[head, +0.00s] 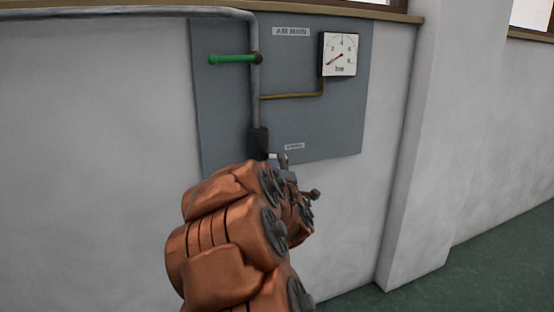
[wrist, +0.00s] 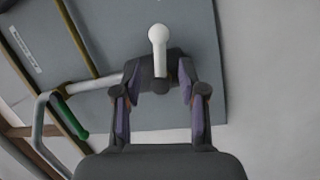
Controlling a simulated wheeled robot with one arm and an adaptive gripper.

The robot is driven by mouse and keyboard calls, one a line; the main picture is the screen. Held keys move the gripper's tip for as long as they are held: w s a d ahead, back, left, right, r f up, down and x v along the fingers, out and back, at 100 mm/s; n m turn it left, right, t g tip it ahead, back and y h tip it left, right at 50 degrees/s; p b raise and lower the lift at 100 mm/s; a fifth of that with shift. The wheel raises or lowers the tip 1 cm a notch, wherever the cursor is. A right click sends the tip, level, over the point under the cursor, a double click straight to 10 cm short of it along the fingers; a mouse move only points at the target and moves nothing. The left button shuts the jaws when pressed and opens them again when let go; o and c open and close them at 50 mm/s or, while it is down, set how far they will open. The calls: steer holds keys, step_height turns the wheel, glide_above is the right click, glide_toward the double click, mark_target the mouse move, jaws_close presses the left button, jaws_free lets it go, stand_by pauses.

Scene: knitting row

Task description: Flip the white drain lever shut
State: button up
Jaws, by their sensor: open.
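The white drain lever (wrist: 158,45), with a round knob at its end, shows in the wrist view in front of the dark fitting (wrist: 146,67) on the pipe. My gripper (wrist: 158,82) is open, one finger on each side of the fitting and the lever's lower part; I cannot tell whether either finger touches. The knob extends beyond the fingertips. In the head view the dark fitting (head: 258,142) sits at the pipe's lower end. My gripper (head: 284,162) is just right of it, and my arm hides most of the area below. Only a small pale bit of the lever (head: 273,155) shows there.
A grey panel (head: 222,110) on the wall carries the pipe (head: 255,95), a green lever (head: 232,59), a thin brass pipe (head: 300,96) and a pressure gauge (head: 339,54). A wall pillar (head: 420,150) stands to the right. The green floor (head: 480,265) there is clear.

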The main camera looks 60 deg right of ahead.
mark_target(274, 156)
steer(key=shift+x, duration=2.9)
jaws_close()
